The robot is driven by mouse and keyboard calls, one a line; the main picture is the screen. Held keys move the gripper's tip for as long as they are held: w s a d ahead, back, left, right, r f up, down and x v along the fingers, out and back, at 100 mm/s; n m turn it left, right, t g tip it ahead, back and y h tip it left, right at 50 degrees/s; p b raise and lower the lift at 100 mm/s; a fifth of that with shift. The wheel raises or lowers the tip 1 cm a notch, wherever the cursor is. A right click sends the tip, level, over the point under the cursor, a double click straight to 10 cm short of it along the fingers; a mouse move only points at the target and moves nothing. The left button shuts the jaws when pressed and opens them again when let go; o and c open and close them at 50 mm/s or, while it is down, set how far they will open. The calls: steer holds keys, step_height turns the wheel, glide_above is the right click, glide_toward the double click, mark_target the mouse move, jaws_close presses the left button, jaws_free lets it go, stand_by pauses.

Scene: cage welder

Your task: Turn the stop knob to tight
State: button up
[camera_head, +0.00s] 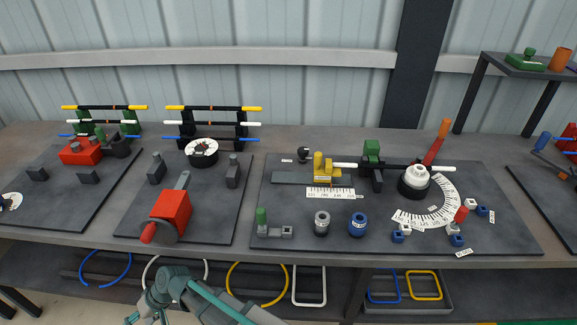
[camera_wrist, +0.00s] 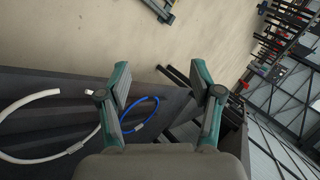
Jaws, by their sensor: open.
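Several knob-like parts are on the right-hand bench board (camera_head: 300,235), and I cannot tell for certain which is the stop knob. A small black knob (camera_head: 304,154) stands at the board's back edge beside a small white label (camera_head: 287,160). A yellow block (camera_head: 322,168) stands on a flat bar behind a white ruler scale (camera_head: 330,193). The tight marking is not readable. My gripper (camera_wrist: 160,72) is open and empty in the wrist view, facing the floor and lower shelf. In the head view my arm is at the bottom left, below the bench front, far from these parts.
A white-topped round hub (camera_head: 415,178) with an orange lever (camera_head: 437,141) and a curved scale (camera_head: 440,208) stands at the right. A grey ring (camera_head: 322,224) and blue ring (camera_head: 357,224) are in front. A red clamp block (camera_head: 170,212) stands left. Hoops lie on the lower shelf.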

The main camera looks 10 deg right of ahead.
steer(key=s+a+r+n+g+y+b, duration=0.1)
steer(key=s+a+r+n+y+b, duration=0.25)
steer(key=a+r, duration=1.5)
steer(key=w+d+r+n+t+p, duration=0.15)
steer(key=w+d+r+p, duration=0.3)
steer(key=w+r, duration=0.85)
steer(key=w+d+r+t+p, duration=0.3)
steer(key=w+d+r, duration=0.1)
steer(key=w+d, duration=0.8)
step_height(320, 180, up, 3)
steer(key=m+t+h+p, duration=0.3)
steer(key=m+h+p, duration=0.1)
steer(key=h+p, duration=0.55)
glide_above(303, 149)
steer(key=s+d, duration=0.3)
steer(key=s, duration=0.1)
steer(key=p+x, duration=0.1)
steer(key=x, duration=0.2)
steer(key=p+x, duration=0.1)
steer(key=x, duration=0.3)
steer(key=p+x, duration=0.1)
steer(key=x, duration=0.2)
steer(key=shift+w+a+f+p, duration=0.1)
steer(key=shift+a+f+p, duration=0.15)
steer(key=shift+a+p, duration=0.15)
